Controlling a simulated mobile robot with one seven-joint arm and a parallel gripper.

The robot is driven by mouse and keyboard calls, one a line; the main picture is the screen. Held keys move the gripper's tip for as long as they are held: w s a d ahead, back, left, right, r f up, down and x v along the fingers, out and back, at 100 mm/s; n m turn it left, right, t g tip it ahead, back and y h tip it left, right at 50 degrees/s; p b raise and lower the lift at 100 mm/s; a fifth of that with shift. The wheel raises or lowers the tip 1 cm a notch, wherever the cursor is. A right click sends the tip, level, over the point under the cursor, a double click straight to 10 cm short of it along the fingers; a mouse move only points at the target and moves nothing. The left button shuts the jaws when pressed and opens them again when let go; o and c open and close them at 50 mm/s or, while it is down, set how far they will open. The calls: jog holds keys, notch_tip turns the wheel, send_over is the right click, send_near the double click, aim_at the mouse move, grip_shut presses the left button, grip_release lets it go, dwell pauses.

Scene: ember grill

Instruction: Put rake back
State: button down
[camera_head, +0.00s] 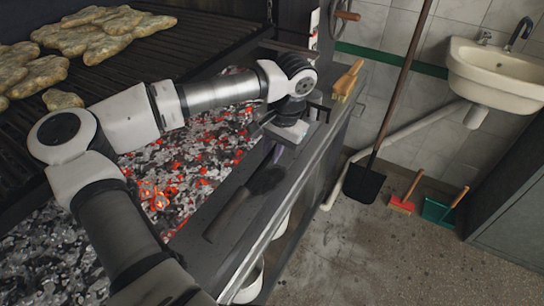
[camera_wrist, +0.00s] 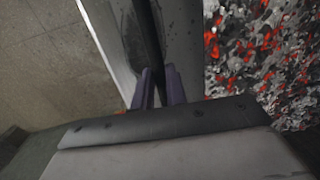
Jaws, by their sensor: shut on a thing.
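My gripper (camera_head: 276,152) is over the grey front ledge of the grill, beside the coal bed. In the wrist view its two purple fingers (camera_wrist: 159,88) are shut on a narrow dark shaft, which I take to be the rake (camera_wrist: 155,40). The shaft runs away from the fingers above the ledge. In the head view the wrist and fingers hide most of the held part. A dark long shape (camera_head: 228,214) lies along the ledge below the gripper; I cannot tell whether it is the rake or its shadow. The rake's head is not clearly visible.
Glowing coals (camera_head: 195,160) lie left of the ledge, with flat breads (camera_head: 95,38) on the grate. A wooden brush (camera_head: 347,80) is at the ledge's far end. A black shovel (camera_head: 364,184) leans at the wall near a red brush (camera_head: 402,204), a teal dustpan (camera_head: 438,213) and a sink (camera_head: 500,72).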

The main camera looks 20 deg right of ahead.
jog(key=shift+d+x, duration=0.15)
jog(key=shift+x, duration=0.6)
jog(key=shift+d+x, duration=0.15)
jog(key=shift+x, duration=0.55)
jog(key=c, duration=1.4)
grip_release()
jog(key=shift+s+f, duration=0.1)
jog(key=shift+s, duration=0.05)
jog(key=b+v, duration=0.1)
jog(key=v, duration=1.1)
jog(key=shift+r, duration=0.2)
jog(key=shift+r, duration=0.1)
